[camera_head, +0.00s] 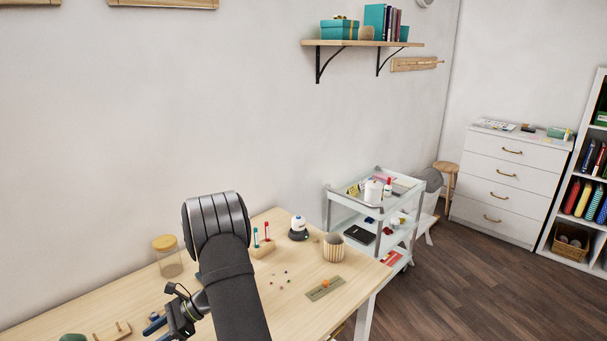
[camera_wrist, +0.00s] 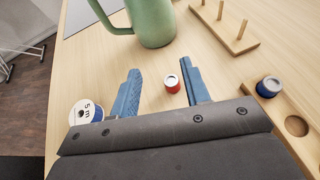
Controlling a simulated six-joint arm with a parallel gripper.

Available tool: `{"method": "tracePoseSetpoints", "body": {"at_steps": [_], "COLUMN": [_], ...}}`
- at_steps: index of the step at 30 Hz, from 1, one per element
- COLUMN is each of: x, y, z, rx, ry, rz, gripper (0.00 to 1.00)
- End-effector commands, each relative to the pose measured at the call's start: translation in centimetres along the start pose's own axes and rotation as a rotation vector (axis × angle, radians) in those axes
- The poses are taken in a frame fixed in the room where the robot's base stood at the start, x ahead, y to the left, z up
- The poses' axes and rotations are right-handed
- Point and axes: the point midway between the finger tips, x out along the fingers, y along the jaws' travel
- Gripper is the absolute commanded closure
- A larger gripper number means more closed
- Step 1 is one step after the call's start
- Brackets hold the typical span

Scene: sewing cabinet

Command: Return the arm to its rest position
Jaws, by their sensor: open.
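My gripper (camera_head: 158,325) shows at the lower left of the head view, over the left part of the wooden table (camera_head: 215,318). In the wrist view, its two blue fingers (camera_wrist: 160,78) are spread apart and hold nothing. A small red item with a white top (camera_wrist: 171,84) shows in the gap between the fingers. It appears to stand on the table, and I cannot tell its distance from the fingers. My dark forearm hides part of the table in the head view.
In the wrist view, a green handled vessel (camera_wrist: 152,24) stands ahead, a wooden peg rack (camera_wrist: 232,42) right of it. A white "5 m" roll (camera_wrist: 86,111) is left; a blue-grey cylinder (camera_wrist: 269,86) is right. A lidded jar (camera_head: 168,262) stands near my arm.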

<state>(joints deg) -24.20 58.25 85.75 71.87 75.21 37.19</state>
Motion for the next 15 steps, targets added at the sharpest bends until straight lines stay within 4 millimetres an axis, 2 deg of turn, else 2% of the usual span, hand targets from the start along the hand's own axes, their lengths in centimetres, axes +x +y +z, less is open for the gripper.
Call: {"method": "tracePoseSetpoints", "body": {"at_steps": [3, 15], "x": [-2.4, -10.1], "y": [0.5, 2.6], "z": [0.5, 1.7], "rx": [-0.001, -0.001], "ry": [0.000, 0.000], "rz": [-0.003, -0.003], "gripper": [0.57, 0.57]}}
